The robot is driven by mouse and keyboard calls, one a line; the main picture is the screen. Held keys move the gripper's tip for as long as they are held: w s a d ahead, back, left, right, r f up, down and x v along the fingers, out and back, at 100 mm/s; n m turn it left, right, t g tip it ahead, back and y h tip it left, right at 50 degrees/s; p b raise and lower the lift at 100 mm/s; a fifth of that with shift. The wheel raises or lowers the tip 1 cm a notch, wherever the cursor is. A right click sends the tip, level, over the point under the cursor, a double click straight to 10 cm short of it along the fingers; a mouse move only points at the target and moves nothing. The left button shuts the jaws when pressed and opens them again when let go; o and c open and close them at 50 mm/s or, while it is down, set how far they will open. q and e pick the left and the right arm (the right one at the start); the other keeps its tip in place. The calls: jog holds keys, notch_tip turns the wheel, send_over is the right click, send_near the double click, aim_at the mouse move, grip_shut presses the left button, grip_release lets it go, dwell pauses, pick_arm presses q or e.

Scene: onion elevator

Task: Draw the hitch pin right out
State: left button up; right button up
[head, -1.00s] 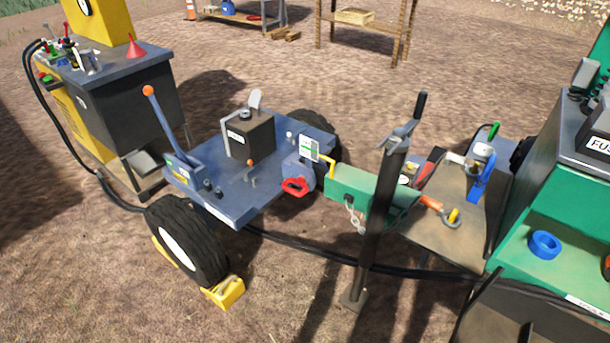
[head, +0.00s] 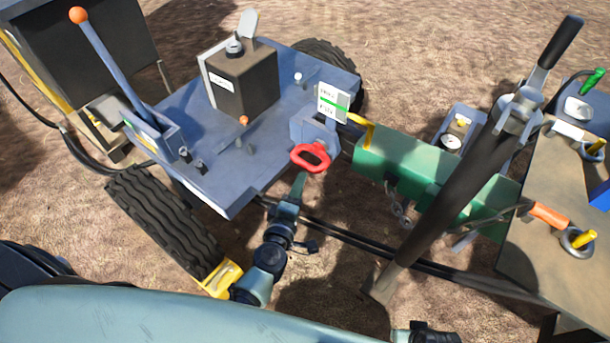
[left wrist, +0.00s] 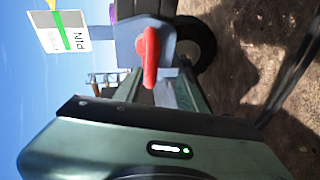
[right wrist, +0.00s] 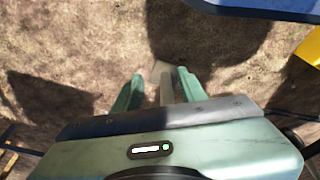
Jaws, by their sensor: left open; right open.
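The hitch pin's red loop handle (head: 310,157) stands out at the edge of the blue trailer bed (head: 215,185), beside the green drawbar (head: 405,168). My left gripper (head: 299,182) is just below the handle in the head view. In the left wrist view, the red handle (left wrist: 151,58) is seen edge-on, lined up with the gap of my open left gripper (left wrist: 158,80). Whether the fingertips reach around it is hard to tell. The pin's shaft is hidden. My right gripper (right wrist: 153,88) is open and empty over bare ground in the right wrist view.
A white and green sign (head: 333,101) stands just above the handle. A black jack post (head: 455,180) rises at the right, with a chain (head: 397,205) by the drawbar. Black hoses (head: 345,236) run below. A yellow wheel chock (head: 222,278) lies by the tyre (head: 160,222).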

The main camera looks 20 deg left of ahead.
aim_at(303, 167)
pick_arm(q)
jog(key=shift+w+a+r+n, duration=0.15)
jog(key=shift+w+r+n, duration=0.1)
jog(key=shift+w, duration=0.2)
jog(key=shift+w+a+r+n, duration=0.15)
jog(key=shift+w+r, duration=0.1)
jog(key=shift+w, duration=0.2)
jog(key=x, duration=0.5)
jog(key=shift+w+f+b, duration=0.1)
jog(key=shift+w+b, duration=0.05)
jog(key=shift+b, duration=0.2)
jog(key=shift+w, duration=0.65)
pick_arm(e)
jog(key=r, duration=0.2)
jog(key=w+r, duration=0.1)
jog(key=r, duration=0.1)
jog(key=shift+w+a+r, duration=0.1)
jog(key=shift+w, duration=0.05)
pick_arm(q)
grip_shut()
jog(key=shift+f, duration=0.1)
